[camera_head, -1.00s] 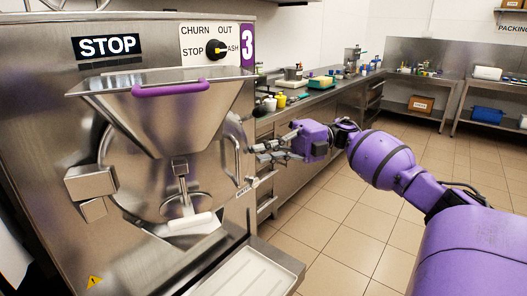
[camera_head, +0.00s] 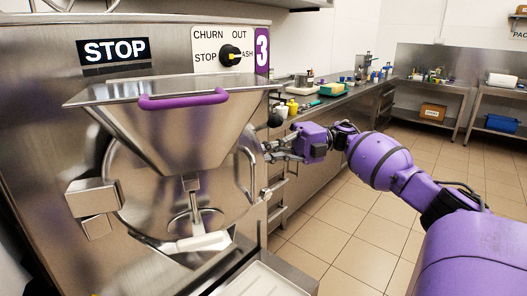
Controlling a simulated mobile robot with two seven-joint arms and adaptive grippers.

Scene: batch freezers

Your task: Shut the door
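The batch freezer (camera_head: 40,120) fills the left side, with a 3 on its purple label. Its round front door (camera_head: 135,190) carries a steel hopper (camera_head: 165,130) with a purple handle (camera_head: 184,98). A bracket (camera_head: 92,197) sits at the door's left, and a curved bar handle (camera_head: 245,172) at its right edge. I cannot tell whether the door stands slightly ajar. My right gripper (camera_head: 270,151) reaches in from the right, its fingers apart and empty, close to the right of the door handle. Whether it touches the handle is unclear. My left gripper is not in view.
A knob (camera_head: 231,56) and a STOP display (camera_head: 113,50) are above the hopper. A steel tray (camera_head: 262,281) is below the door. A counter (camera_head: 340,103) with small containers runs along the back; shelves (camera_head: 463,90) hold boxes. The tiled floor (camera_head: 340,225) is open.

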